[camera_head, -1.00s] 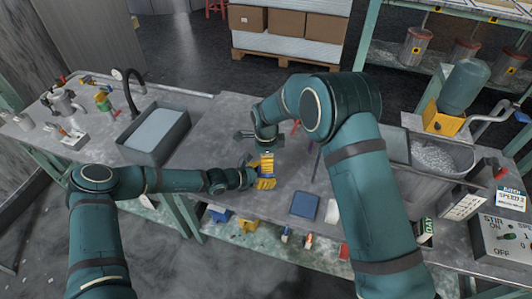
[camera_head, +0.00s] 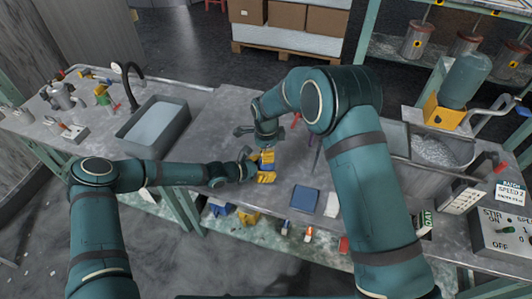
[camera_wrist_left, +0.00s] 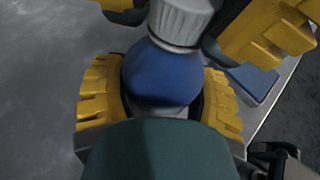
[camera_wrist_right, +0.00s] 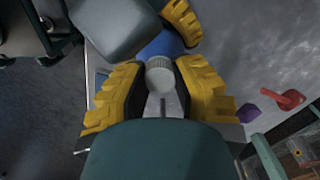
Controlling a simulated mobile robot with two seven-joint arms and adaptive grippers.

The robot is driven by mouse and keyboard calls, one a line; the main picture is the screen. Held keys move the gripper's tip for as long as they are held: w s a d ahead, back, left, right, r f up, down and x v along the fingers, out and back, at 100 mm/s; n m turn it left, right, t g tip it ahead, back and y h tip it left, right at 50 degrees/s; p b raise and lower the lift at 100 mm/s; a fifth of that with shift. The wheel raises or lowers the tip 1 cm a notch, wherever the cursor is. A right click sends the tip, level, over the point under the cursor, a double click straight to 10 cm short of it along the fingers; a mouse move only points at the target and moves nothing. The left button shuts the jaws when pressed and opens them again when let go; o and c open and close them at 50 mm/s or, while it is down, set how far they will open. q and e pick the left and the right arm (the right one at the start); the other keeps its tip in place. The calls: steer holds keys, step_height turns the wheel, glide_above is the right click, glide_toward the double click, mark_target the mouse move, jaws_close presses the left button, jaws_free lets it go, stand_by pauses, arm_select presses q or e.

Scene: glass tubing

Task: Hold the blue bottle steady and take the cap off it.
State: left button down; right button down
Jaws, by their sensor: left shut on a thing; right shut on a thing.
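The blue bottle (camera_wrist_left: 160,75) stands between the yellow fingers of my left gripper (camera_head: 264,178), which is shut on it. It shows partly in the right wrist view (camera_wrist_right: 162,44), beyond the cap. The pale grey ribbed cap (camera_wrist_left: 182,22) sits at the bottle's top, and I see no clear gap between them. My right gripper (camera_head: 267,157) is just above the left one. In the right wrist view the cap (camera_wrist_right: 160,72) lies between its yellow fingers, and it is shut on the cap. In the head view the grippers hide most of the bottle.
A blue pad (camera_head: 305,199) lies on the bench right of the grippers. A sink (camera_head: 155,128) with a black tap is to the left. A metal basin of pale granules (camera_head: 440,150) and a control box (camera_head: 502,235) are to the right.

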steer(key=n, duration=0.5)
steer(key=shift+n, duration=0.4)
steer(key=n, duration=0.6)
steer(key=c, duration=0.9)
jaws_free()
